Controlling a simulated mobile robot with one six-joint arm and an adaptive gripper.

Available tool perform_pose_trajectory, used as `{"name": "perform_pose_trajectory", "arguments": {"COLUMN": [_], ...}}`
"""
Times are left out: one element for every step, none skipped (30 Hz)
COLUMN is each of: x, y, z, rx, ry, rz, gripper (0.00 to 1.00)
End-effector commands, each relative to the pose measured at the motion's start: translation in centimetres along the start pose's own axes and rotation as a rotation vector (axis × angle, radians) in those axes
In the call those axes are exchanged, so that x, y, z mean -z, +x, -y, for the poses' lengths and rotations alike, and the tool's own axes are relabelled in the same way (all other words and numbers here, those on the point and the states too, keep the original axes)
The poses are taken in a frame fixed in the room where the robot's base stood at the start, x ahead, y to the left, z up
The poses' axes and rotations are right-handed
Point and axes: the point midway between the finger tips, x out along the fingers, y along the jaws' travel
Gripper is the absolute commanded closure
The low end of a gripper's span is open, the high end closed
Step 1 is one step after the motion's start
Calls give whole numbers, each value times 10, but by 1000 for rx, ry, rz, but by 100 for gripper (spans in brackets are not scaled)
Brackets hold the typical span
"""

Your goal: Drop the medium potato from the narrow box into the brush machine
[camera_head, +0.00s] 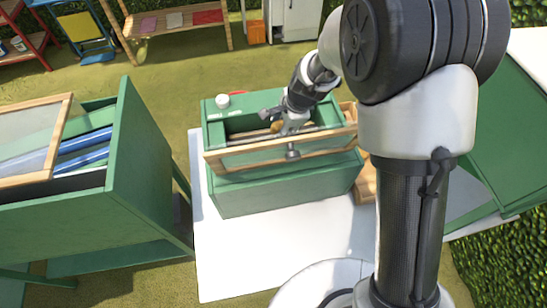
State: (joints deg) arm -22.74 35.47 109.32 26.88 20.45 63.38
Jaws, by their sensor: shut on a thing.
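My gripper (272,117) reaches into the open top of a green box-shaped unit (285,194) in the middle, which has a wood-framed clear panel along its front. A small orange-brown potato (276,127) shows at the fingers, which are shut on it; its size is hard to judge. Whether it touches the inside of the unit cannot be told. Part of a wooden box (365,182) shows at the right of the unit, mostly behind my arm. I cannot tell for sure which of these is the narrow box or the brush machine.
At left stands a larger green unit (140,165) with blue bars inside and a wood-framed panel. A white surface (235,262) lies under the middle unit. Wooden shelving (185,20) and an orange box (256,31) stand at the back. Grass lies between.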

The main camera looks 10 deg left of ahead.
Motion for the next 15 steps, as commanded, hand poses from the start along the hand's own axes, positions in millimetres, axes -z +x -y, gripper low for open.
{"name": "perform_pose_trajectory", "arguments": {"x": [0,0,0,0,0,0,0,0,0,0,0,0,0,0,0], "y": [0,-1,-1,-1,-1,-1,-1,-1,-1,-1,-1,-1,-1,-1,-1], "z": [0,1,1,1,1,1,1,1,1,1,1,1,1,1,1], "rx": [1,1,1,2,2,2,2,1,1,1,1,1,1,1,1], "ry": [0,0,0,0,0,0,0,0,0,0,0,0,0,0,0], "rz": [0,0,0,0,0,0,0,0,0,0,0,0,0,0,0], "gripper": [85,85,85,85,85,58,56,54,51,49,47,44,42,40,38]}}
